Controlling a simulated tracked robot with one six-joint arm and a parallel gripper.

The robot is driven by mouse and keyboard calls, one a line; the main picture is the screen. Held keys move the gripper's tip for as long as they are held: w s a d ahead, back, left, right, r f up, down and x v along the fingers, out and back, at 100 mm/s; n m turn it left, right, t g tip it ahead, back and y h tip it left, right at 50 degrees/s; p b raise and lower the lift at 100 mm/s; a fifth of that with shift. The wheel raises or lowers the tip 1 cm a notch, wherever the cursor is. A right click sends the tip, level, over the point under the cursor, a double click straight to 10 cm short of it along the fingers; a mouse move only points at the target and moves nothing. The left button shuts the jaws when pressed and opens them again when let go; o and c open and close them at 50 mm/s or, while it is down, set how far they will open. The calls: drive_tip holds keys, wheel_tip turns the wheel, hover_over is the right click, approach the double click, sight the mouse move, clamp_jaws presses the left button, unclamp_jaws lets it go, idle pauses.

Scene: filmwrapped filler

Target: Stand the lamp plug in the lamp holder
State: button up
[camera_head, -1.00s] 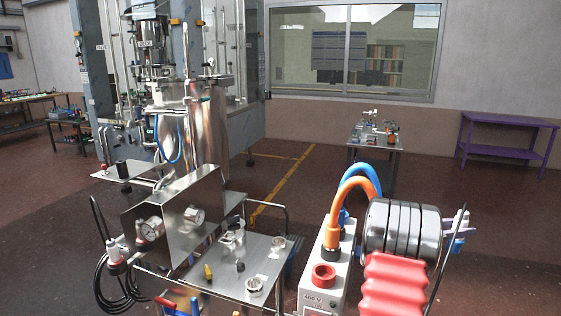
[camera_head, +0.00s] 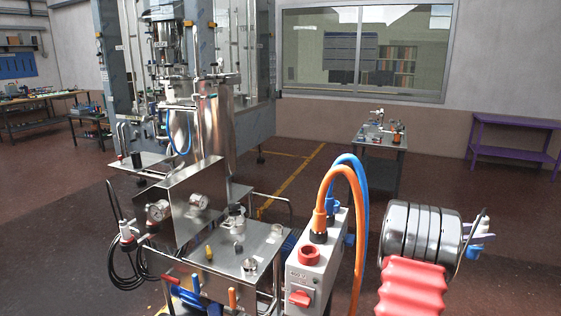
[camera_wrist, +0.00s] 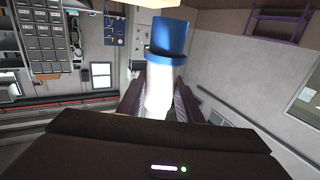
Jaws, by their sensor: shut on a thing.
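In the wrist view my gripper (camera_wrist: 158,98) is shut on a white piece with a wide blue cap (camera_wrist: 168,38), which seems to be the lamp plug. The plug's blue end points away from the gripper, and the dark fingers hide its lower part. In the head view my gripper (camera_head: 480,238) is at the right, mostly hidden behind my arm, in the air to the right of the cart. I cannot tell for sure which fitting is the lamp holder.
A steel cart (camera_head: 222,262) carries gauges, small fittings and a round ring fitting (camera_head: 250,266). A purple table (camera_head: 515,140) stands far right.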

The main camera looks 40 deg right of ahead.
drive_tip(key=shift+s, duration=0.35)
drive_tip(key=w+a+f+n+t+h, duration=0.1)
drive_tip(key=w+a+n+t, duration=0.5)
drive_tip(key=w, duration=1)
drive_tip(key=w+a+f+n+t+h, duration=0.1)
drive_tip(key=w+a+n+t, duration=0.2)
drive_tip(key=w+a+t, duration=0.75)
drive_tip(key=w+a+f+n+t+y, duration=0.2)
drive_tip(key=w+a+n+t, duration=0.1)
drive_tip(key=w+a, duration=0.8)
drive_tip(key=w+a+f+n+t+y, duration=0.2)
drive_tip(key=w+a+n+t, duration=0.1)
drive_tip(key=w+a, duration=0.8)
drive_tip(key=a+f+n+t+y, duration=0.2)
drive_tip(key=a+y, duration=0.4)
drive_tip(key=a, duration=1.2)
drive_tip(key=a+f+n+t+y, duration=0.3)
drive_tip(key=a+n+y, duration=0.4)
drive_tip(key=a, duration=1.2)
drive_tip(key=shift+s+f, duration=0.25)
drive_tip(key=shift+f, duration=0.4)
drive_tip(key=shift+s+r, duration=0.1)
